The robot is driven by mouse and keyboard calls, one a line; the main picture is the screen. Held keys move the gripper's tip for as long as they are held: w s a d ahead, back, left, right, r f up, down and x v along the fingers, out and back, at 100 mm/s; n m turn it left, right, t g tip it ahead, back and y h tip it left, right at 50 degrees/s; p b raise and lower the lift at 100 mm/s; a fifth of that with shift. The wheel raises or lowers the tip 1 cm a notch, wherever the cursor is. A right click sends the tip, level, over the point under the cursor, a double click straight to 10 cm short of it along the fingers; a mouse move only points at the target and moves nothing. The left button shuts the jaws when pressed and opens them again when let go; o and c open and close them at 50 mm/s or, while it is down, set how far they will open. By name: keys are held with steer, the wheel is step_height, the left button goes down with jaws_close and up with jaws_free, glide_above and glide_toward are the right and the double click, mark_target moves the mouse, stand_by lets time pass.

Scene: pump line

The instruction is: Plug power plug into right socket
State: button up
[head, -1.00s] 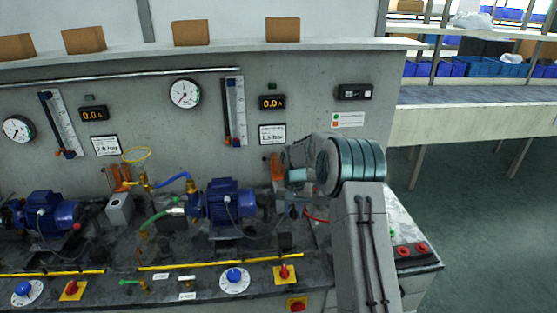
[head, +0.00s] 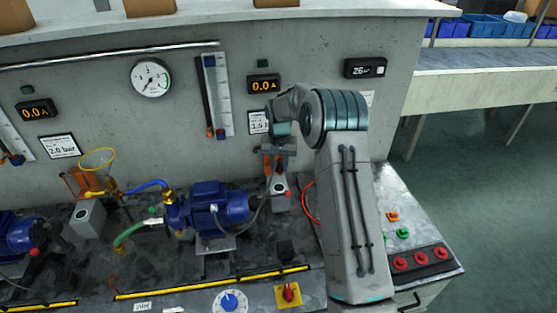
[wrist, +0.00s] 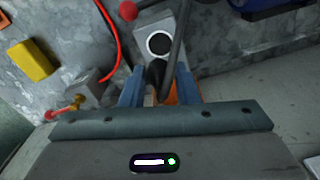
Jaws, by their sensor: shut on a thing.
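My gripper (wrist: 158,88) is shut on the dark power plug (wrist: 156,72), whose black cable (wrist: 178,45) runs upward in the wrist view. The right socket (wrist: 159,43) is a round opening with a white ring on a grey box, just beyond the plug, which appears apart from it. In the head view the right socket's box (head: 281,199) stands right of the blue motor, below my gripper (head: 278,152). The plug is too small to make out there. Another grey socket box (head: 88,216) stands at the left.
A blue motor (head: 208,204) stands left of the right socket. A red ball (wrist: 128,10) and a red cable (wrist: 112,45) are near the socket. A yellow block (wrist: 33,60) lies to the left. The grey wall (head: 330,50) rises behind; red buttons (head: 421,258) are at the right.

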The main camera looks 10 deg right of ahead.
steer(key=shift+s+a+f, duration=0.1)
steer(key=shift+f, duration=0.5)
steer(key=b, duration=0.3)
glide_above(279, 189)
step_height(279, 189, down, 4)
steer(key=shift+f, duration=0.5)
steer(key=shift+b, duration=0.5)
steer(key=shift+f+b, duration=0.75)
steer(key=shift+f, duration=0.2)
stand_by(1.1)
steer(key=o, duration=1.1)
steer(key=shift+r, duration=0.1)
steer(key=shift+c, duration=0.2)
